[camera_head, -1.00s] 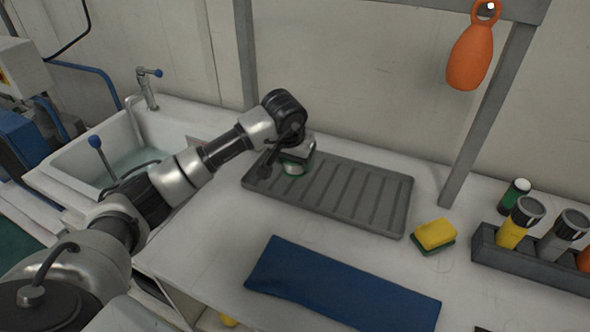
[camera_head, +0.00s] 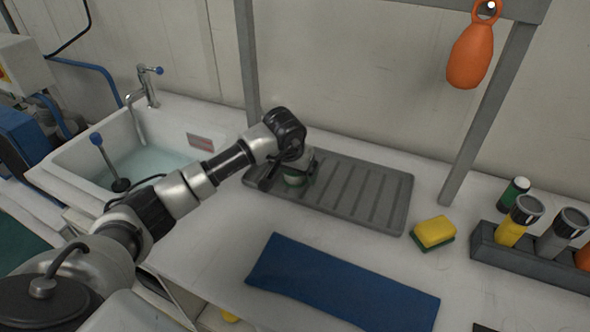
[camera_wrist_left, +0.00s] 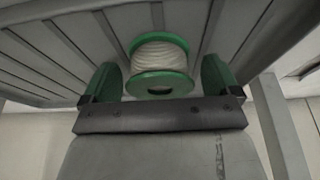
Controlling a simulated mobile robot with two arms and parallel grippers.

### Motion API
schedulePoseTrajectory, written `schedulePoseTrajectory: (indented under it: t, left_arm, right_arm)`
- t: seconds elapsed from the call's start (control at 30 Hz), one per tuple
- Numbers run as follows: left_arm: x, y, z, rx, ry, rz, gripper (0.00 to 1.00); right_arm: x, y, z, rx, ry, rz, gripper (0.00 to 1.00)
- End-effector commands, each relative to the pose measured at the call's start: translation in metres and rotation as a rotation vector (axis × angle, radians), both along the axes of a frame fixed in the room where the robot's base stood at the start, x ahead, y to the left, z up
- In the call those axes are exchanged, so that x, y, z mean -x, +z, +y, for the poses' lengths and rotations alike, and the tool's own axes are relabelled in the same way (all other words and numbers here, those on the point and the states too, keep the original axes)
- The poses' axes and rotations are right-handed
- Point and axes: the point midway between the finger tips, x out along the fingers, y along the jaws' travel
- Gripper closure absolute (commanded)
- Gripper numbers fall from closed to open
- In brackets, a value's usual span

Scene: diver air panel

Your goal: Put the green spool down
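The green spool (camera_wrist_left: 160,52) has green flanges and is wound with white line. In the head view the spool (camera_head: 294,181) is at the left end of the grey ribbed tray (camera_head: 398,218), upright and seemingly resting on it. My left gripper (camera_head: 303,168) is over that end of the tray. In the wrist view my left gripper (camera_wrist_left: 161,75) has its green fingers apart, one on each side of the spool, with a narrow gap at both sides. The arm hides part of the spool in the head view. My right gripper is not in view.
A blue mat (camera_head: 340,287) lies in front of the tray. A yellow and green sponge (camera_head: 434,232) is to its right, near a dark rack (camera_head: 530,263) with cylinders. A sink (camera_head: 75,165) is at left. An orange float (camera_head: 470,55) hangs above.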

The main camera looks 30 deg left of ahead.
Motion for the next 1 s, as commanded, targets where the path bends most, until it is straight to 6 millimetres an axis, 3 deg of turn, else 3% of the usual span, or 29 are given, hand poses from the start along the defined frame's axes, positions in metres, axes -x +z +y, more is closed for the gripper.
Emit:
schedulePoseTrajectory:
  t: [0.27,0.7,1.0]
  left_arm:
    - [0.001,0.007,0.0,0.0,-0.001,-0.001,0.09]
    - [0.029,0.089,-0.001,-0.002,0.001,-0.004,0.09]
    - [0.039,0.115,-0.002,-0.001,0.0,0.0,0.09]
  right_arm:
    - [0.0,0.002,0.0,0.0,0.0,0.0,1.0]
    - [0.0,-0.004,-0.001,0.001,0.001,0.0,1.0]
    - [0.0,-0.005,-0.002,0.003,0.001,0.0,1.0]
